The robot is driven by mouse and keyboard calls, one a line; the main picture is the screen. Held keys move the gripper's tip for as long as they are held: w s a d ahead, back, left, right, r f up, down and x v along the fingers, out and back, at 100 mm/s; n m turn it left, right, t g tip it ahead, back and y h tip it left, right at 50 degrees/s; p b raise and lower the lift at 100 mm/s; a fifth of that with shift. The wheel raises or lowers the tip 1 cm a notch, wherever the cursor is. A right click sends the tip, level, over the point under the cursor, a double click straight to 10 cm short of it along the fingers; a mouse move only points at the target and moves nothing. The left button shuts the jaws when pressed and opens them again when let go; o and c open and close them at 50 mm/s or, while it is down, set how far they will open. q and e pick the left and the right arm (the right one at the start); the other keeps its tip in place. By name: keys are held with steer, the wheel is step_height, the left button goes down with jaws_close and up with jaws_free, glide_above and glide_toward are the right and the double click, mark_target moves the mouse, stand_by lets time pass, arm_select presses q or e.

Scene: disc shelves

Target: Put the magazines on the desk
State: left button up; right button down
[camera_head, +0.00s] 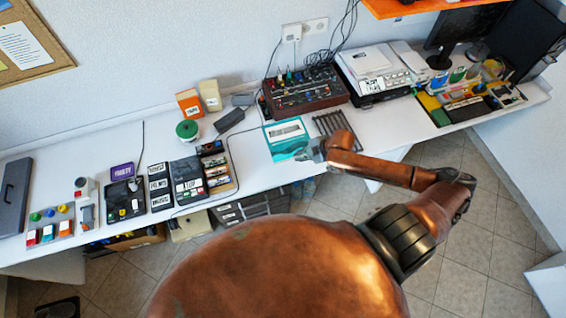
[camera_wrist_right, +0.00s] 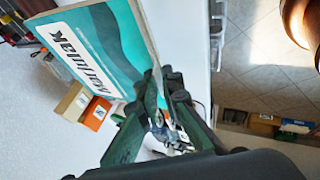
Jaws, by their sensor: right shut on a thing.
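A teal and white magazine (camera_head: 286,138) is at the middle of the white desk (camera_head: 255,172) in the head view. My right gripper (camera_head: 316,150) is at its lower right corner. In the right wrist view the magazine (camera_wrist_right: 100,45) fills the upper left, with large dark lettering on its white part. The fingers of my right gripper (camera_wrist_right: 162,92) are shut on its edge there. Whether the magazine touches the desk I cannot tell. My left gripper is in neither view.
A mixer-like device (camera_head: 303,92) stands behind the magazine and a dark slotted rack (camera_head: 335,130) is to its right. A green spool (camera_head: 187,131) and orange box (camera_head: 190,103) stand to the left. Several button panels line the desk's left half. A bare strip lies left of the magazine.

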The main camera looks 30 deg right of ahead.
mark_target(283, 161)
steer(key=w+a+f, duration=0.1)
steer(key=a+f, duration=0.1)
steer(key=w+a+f, duration=0.1)
steer(key=w+f, duration=0.1)
steer(key=w+a+f, duration=0.1)
steer(key=a, duration=0.1)
steer(key=shift+w+a+f, duration=0.2)
steer(key=shift+a+f, duration=0.1)
steer(key=shift+f, duration=0.1)
steer(key=shift+w+a+f, duration=0.25)
steer(key=shift+a+f, duration=0.05)
steer(key=shift+f, duration=0.2)
step_height(283, 161, down, 4)
steer(key=shift+w+a+r, duration=0.1)
steer(key=shift+a+r, duration=0.05)
steer(key=shift+r, duration=0.1)
steer(key=c, duration=2.5)
jaws_free()
steer(key=shift+f, duration=0.1)
steer(key=shift+c, duration=0.2)
steer(key=o, duration=0.4)
steer(key=shift+o, duration=0.2)
